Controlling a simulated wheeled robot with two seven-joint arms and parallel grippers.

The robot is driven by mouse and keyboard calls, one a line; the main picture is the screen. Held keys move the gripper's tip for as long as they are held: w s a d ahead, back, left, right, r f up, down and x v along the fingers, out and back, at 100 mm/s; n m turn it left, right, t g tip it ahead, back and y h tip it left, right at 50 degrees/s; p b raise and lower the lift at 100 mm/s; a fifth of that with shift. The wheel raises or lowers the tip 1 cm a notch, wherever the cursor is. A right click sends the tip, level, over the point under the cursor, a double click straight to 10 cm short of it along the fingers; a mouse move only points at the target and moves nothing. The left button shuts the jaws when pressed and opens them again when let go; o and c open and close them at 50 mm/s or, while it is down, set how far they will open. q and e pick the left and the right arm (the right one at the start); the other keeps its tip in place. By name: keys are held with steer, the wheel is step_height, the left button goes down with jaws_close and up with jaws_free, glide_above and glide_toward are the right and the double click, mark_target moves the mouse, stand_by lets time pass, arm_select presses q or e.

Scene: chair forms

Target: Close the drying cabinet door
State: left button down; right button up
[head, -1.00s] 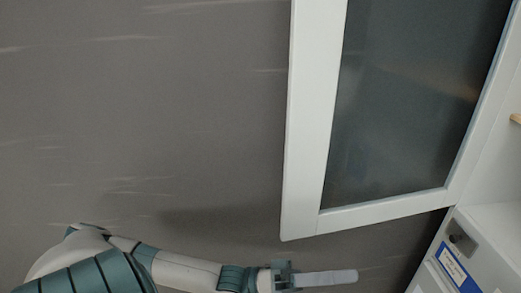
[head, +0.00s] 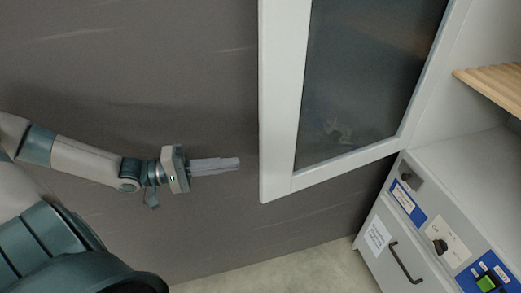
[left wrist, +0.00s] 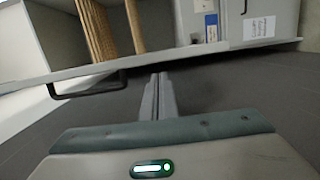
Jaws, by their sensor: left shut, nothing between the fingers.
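The drying cabinet door (head: 278,110) is a white frame around a dark glass pane (head: 365,75). It stands swung open, hinged on its right side at the cabinet (head: 460,80). My left gripper (head: 238,163) is shut and empty, just left of the door's lower free corner and apart from it in the head view. In the left wrist view the closed fingers (left wrist: 158,90) point toward the door's edge (left wrist: 205,55), with a dark bar handle (left wrist: 85,88) to their left. My right gripper is not in view.
Wooden slatted shelves (head: 495,85) sit inside the cabinet. Below is a grey control panel (head: 435,225) with blue labels, a green switch and a dark handle (head: 405,265). A dark grey wall (head: 130,60) is on the left, with bare floor (head: 310,270) below.

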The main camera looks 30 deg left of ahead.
mark_target(262, 155)
arm_select(q)
steer(key=shift+a+r, duration=0.5)
steer(key=shift+a, duration=0.15)
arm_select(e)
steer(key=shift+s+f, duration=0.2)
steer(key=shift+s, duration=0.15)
arm_select(q)
steer(key=shift+w+d, duration=0.1)
steer(key=p+x, duration=0.1)
steer(key=x, duration=0.8)
steer(key=shift+w+d, duration=0.2)
steer(key=shift+d, duration=0.05)
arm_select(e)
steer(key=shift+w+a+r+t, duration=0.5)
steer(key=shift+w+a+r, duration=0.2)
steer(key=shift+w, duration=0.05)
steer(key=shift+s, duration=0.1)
